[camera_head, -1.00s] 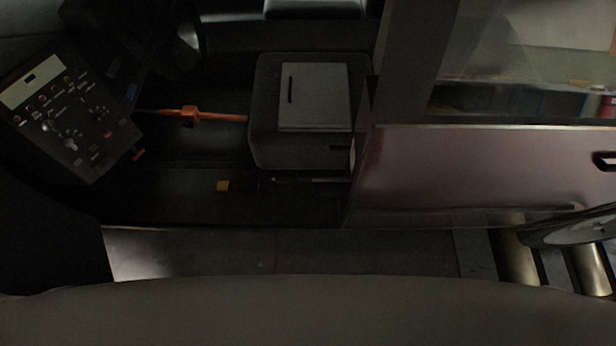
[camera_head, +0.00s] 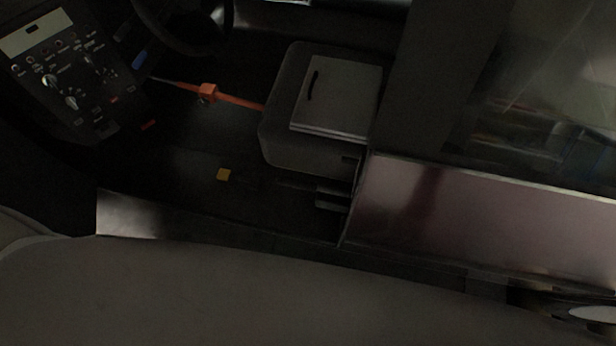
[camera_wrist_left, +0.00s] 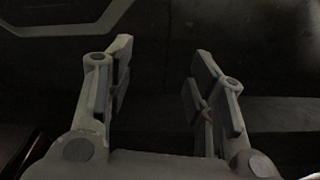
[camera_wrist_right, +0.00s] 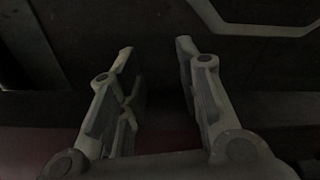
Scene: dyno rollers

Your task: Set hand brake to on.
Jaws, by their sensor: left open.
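A dark control panel (camera_head: 75,85) with knobs and small switches is at the left of the head view. A grey block with a flat lid (camera_head: 340,95) bears a short dark handle-like mark (camera_head: 313,83). An orange-red rod (camera_head: 235,99) runs from near the steering wheel to that block. My left gripper (camera_wrist_left: 163,65) is open and empty in its wrist view. My right gripper (camera_wrist_right: 156,60) is open and empty in its wrist view. Neither gripper shows in the head view.
A dark steering wheel (camera_head: 185,45) is at the upper left. A reddish door-like panel (camera_head: 470,215) stands at the right, below glass. A broad grey surface (camera_head: 200,295) fills the bottom. The scene is dim.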

